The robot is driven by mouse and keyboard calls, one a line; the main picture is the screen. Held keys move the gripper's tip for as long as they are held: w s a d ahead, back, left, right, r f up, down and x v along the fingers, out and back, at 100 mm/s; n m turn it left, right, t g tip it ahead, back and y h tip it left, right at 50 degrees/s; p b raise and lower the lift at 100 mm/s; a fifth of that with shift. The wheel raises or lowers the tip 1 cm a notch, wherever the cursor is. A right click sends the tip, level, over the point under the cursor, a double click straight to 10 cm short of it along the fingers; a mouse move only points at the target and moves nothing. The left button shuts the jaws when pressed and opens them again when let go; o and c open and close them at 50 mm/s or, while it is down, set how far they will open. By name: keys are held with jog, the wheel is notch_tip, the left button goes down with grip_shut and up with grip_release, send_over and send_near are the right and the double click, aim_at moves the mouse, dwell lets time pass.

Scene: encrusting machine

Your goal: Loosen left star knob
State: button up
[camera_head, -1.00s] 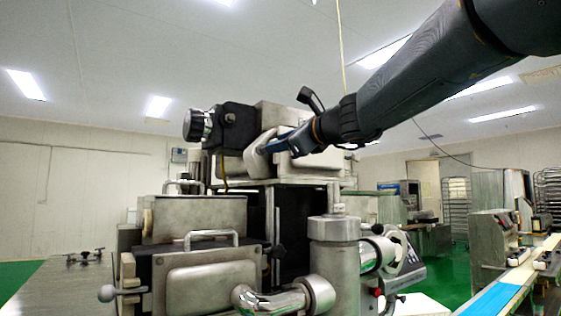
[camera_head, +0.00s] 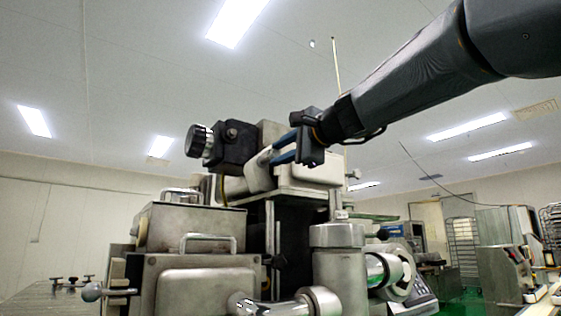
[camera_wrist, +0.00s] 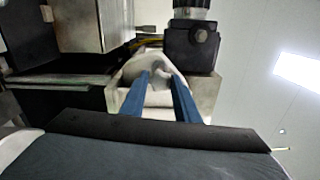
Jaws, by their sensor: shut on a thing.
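My gripper (camera_head: 273,152) reaches in from the upper right to the top of the encrusting machine (camera_head: 205,280). Its two blue fingers are shut on a pale grey, rounded metal piece (camera_head: 259,174), which I take for the star knob. In the wrist view, the fingertips (camera_wrist: 161,75) lie on either side of this lobed piece (camera_wrist: 154,62). Its lower part is partly hidden by the fingers, and its full outline cannot be made out.
A black block with a ribbed round knob (camera_head: 195,141) stands just left of the grip. A metal box with a handle (camera_head: 207,240) and a thick pipe column (camera_head: 338,262) are below. Small black-knobbed parts (camera_head: 72,282) lie on the left table.

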jog(key=shift+n, duration=0.3)
jog(key=o, duration=1)
jog(key=shift+o, duration=0.2)
jog(key=b+v, duration=0.1)
jog(key=v, duration=0.6)
jog(key=shift+s+d+b, duration=0.2)
jog(key=shift+s+b, duration=0.1)
jog(key=shift+b, duration=0.1)
